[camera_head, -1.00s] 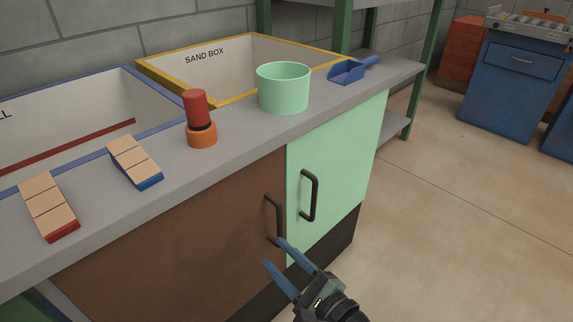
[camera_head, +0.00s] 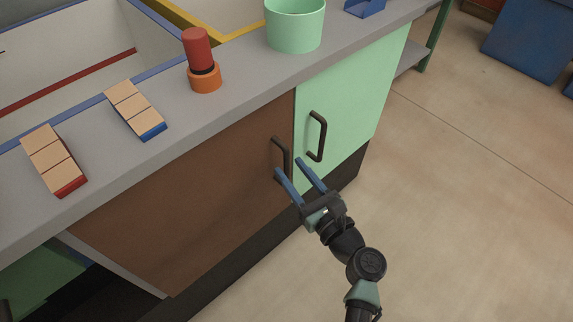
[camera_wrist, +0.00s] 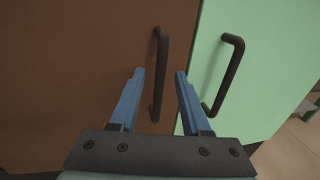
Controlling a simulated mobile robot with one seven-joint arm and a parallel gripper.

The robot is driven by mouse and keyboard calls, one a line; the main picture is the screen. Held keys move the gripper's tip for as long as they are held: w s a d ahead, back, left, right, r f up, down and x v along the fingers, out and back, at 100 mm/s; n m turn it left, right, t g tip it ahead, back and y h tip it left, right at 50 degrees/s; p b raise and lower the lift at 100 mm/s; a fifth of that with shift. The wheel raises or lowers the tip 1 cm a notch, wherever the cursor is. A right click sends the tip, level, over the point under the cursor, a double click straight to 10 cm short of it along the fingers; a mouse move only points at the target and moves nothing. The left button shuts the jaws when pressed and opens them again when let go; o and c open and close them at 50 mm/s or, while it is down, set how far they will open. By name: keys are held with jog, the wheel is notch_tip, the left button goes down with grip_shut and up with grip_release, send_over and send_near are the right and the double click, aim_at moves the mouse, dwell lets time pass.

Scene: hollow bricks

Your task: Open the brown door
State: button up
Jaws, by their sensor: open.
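The brown door (camera_head: 195,205) is shut in the cabinet front, with a dark vertical bar handle (camera_head: 283,155) near its right edge. In the wrist view the brown door (camera_wrist: 70,70) fills the left half, and its handle (camera_wrist: 160,75) stands upright ahead. My gripper (camera_head: 298,166) is open and empty, its blue fingers pointing at the door front by the handle. In the wrist view, the brown door's handle lies in the gap between my fingertips (camera_wrist: 160,73); I cannot tell whether the fingers reach around it.
A light green door (camera_head: 345,110) with its own dark handle (camera_head: 317,136) adjoins on the right; that handle is just right of my right finger. The grey counter (camera_head: 150,165) above carries brick-topped blocks, a red-and-orange object (camera_head: 202,65) and a green pot (camera_head: 295,25).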

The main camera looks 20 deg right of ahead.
aim_at(288, 165)
jog(key=shift+w+a, duration=0.15)
jog(key=shift+w, duration=0.65)
jog(key=shift+w+a, duration=0.1)
jog(key=shift+w, duration=0.65)
jog(key=shift+c, duration=0.2)
grip_shut()
